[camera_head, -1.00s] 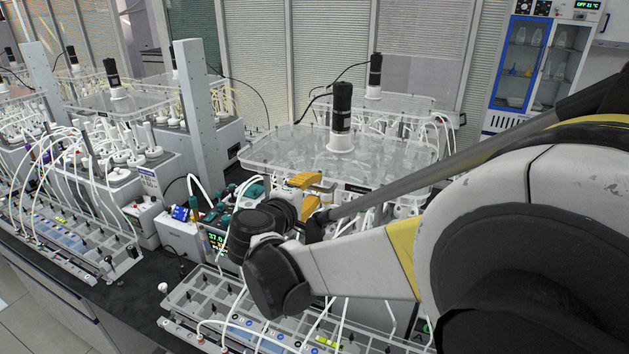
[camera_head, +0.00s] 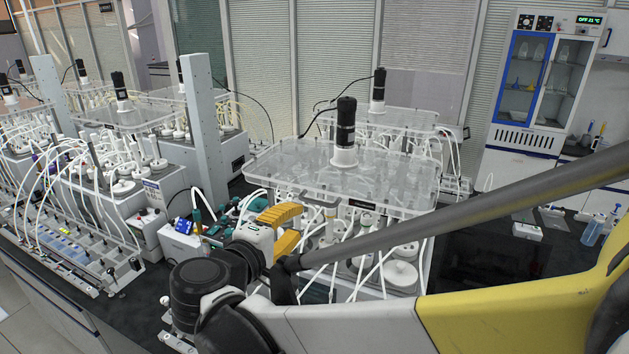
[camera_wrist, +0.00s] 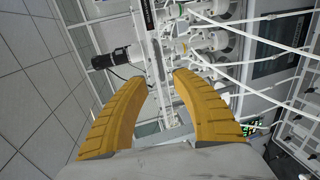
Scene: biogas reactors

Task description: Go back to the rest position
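My gripper (camera_head: 284,228) has yellow ribbed fingers and sits in front of the nearest biogas reactor (camera_head: 345,175), near its lower left corner in the head view. In the wrist view my gripper (camera_wrist: 155,85) has its two yellow fingers spread apart with nothing between them. From the head view I cannot tell whether the fingers touch the reactor.
A grey pillar (camera_head: 203,135) stands left of the reactor. A small control box (camera_head: 182,240) and a blue device lie beside my gripper. More reactors with tubes fill the left. A blue-framed glass cabinet (camera_head: 522,75) stands back right. The dark bench (camera_head: 500,265) at right is mostly clear.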

